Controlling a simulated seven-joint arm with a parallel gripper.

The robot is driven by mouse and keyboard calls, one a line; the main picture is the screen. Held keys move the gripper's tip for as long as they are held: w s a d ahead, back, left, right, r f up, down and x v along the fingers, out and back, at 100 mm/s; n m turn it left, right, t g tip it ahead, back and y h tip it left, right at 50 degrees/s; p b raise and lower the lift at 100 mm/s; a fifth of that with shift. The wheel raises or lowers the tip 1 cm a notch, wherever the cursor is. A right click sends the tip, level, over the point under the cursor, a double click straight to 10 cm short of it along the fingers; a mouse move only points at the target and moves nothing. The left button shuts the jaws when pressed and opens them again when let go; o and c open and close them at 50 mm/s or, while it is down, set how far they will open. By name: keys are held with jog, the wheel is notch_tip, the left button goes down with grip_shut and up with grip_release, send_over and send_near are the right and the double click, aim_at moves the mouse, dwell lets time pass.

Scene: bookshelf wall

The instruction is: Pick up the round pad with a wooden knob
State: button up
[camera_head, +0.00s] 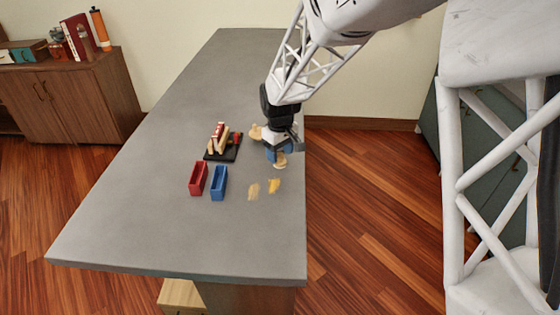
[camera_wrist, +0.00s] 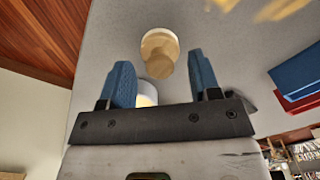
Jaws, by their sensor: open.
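The round pad with a wooden knob (camera_wrist: 160,50) is on the grey table, with a pale disc and a tan knob. In the wrist view it lies just past my fingertips, between their lines. In the head view the pad (camera_head: 280,163) shows just in front of my gripper (camera_head: 279,150). My gripper (camera_wrist: 163,80) is open with blue fingers, and nothing is held between them. A second pale round thing (camera_wrist: 147,92) shows between the fingers, mostly hidden by the gripper body; I cannot tell what it is.
A red bin (camera_head: 198,179) and a blue bin (camera_head: 219,184) stand left of my gripper. A black stand (camera_head: 222,151) with wooden pieces is behind them. Yellow smears (camera_head: 273,186) mark the table near its right edge. The front of the table is clear.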

jog(key=shift+f, duration=0.7)
jog(key=shift+c, duration=0.2)
jog(key=c, duration=1)
jog(key=shift+r, duration=0.1)
jog(key=shift+r, duration=0.75)
notch_tip(320, 180, up, 2)
jog(key=shift+r, duration=0.1)
jog(key=s+d, duration=0.1)
jog(key=s, duration=0.4)
jog(key=s+d, duration=0.2)
jog(key=s, duration=0.3)
jog(key=s+d+r, duration=0.1)
jog(key=s+d, duration=0.1)
jog(key=s, duration=0.3)
jog(key=shift+s, duration=0.1)
